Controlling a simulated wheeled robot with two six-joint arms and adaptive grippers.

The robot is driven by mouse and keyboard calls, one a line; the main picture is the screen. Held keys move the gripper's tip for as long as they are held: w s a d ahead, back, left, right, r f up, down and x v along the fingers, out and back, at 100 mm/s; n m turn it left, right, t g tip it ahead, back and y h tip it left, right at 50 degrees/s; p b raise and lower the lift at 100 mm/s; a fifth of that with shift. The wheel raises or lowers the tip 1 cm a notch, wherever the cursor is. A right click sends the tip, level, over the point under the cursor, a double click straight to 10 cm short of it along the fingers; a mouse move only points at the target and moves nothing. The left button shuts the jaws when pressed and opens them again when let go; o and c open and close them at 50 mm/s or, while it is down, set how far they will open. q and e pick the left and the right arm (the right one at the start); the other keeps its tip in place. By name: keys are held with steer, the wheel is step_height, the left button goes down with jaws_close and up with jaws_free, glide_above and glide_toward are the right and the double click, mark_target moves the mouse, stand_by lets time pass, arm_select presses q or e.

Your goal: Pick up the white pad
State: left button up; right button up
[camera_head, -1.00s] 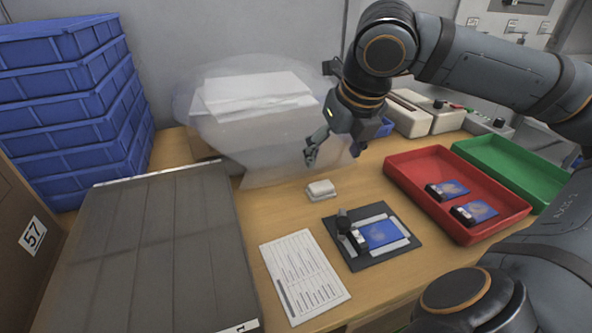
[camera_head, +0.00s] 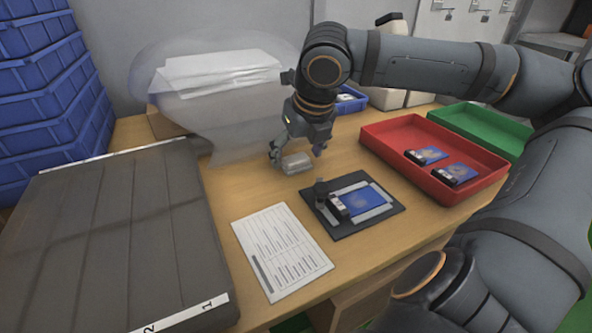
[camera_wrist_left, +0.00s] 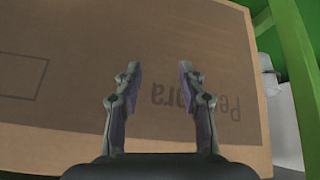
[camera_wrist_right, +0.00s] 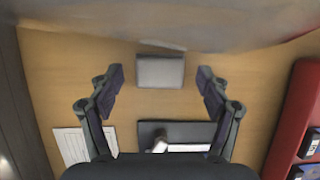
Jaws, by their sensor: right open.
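The white pad (camera_head: 295,163) lies on the wooden table, behind the dark fixture; it looks greyish in shadow. My right gripper (camera_head: 298,152) is open just above it, with fingertips to either side of the pad in the head view. In the right wrist view the pad (camera_wrist_right: 160,71) lies ahead between the open fingers (camera_wrist_right: 160,82), and no contact shows. My left gripper (camera_wrist_left: 156,75) is open and empty over a brown cardboard box (camera_wrist_left: 60,50); it is not in the head view.
The dark fixture (camera_head: 390,217) with a blue board and a printed sheet (camera_head: 300,272) lie in front of the pad. A red tray (camera_head: 480,190) and green tray (camera_head: 500,125) stand to the right. A clear bag with white sheets (camera_head: 215,72) is behind. Blue bins (camera_head: 40,100) stand left.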

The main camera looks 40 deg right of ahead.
steer(key=shift+f, duration=0.1)
steer(key=c, duration=1.2)
